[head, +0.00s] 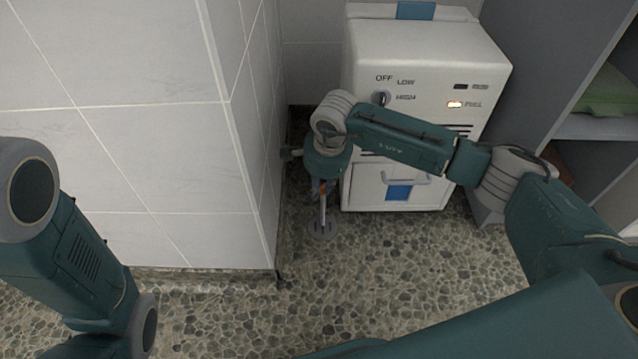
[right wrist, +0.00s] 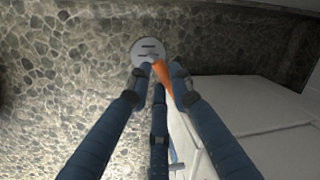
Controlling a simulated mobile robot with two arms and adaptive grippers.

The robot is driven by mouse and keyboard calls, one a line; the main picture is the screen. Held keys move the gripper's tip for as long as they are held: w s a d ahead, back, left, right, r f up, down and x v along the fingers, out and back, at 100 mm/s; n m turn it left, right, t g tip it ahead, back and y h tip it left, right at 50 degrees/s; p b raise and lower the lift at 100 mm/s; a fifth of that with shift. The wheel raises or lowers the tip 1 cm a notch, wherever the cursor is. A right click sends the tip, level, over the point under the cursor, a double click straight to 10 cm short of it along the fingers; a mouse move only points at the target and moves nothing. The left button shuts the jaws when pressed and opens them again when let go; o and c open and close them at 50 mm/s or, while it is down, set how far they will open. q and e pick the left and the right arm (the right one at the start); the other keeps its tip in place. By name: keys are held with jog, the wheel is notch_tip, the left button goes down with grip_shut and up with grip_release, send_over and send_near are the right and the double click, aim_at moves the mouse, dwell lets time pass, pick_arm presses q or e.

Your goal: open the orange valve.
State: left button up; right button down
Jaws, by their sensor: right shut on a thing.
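In the head view only a small bit of the orange valve (head: 323,187) shows below my right wrist, which hides the rest. A thin metal pipe runs down below it to a round grey plate (head: 323,230) on the floor. The plate also shows in the right wrist view (right wrist: 147,47). Of my left arm only links show; its gripper is out of view.
A white machine (head: 430,55) with a knob (head: 380,98) and a lit orange indicator stands just behind my right forearm. A tiled wall corner (head: 255,180) is close on the left. Grey shelves (head: 595,125) stand at the right. The pebbled floor (head: 400,260) in front is clear.

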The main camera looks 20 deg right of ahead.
dwell(0.3)
jog(key=c, duration=1.6)
grip_release()
jog(key=shift+o, duration=0.2)
notch_tip(320, 180, up, 12)
jog(key=s, duration=0.2)
jog(key=shift+s+d, duration=0.15)
jog(key=shift+d, duration=0.2)
jog(key=shift+f, duration=0.15)
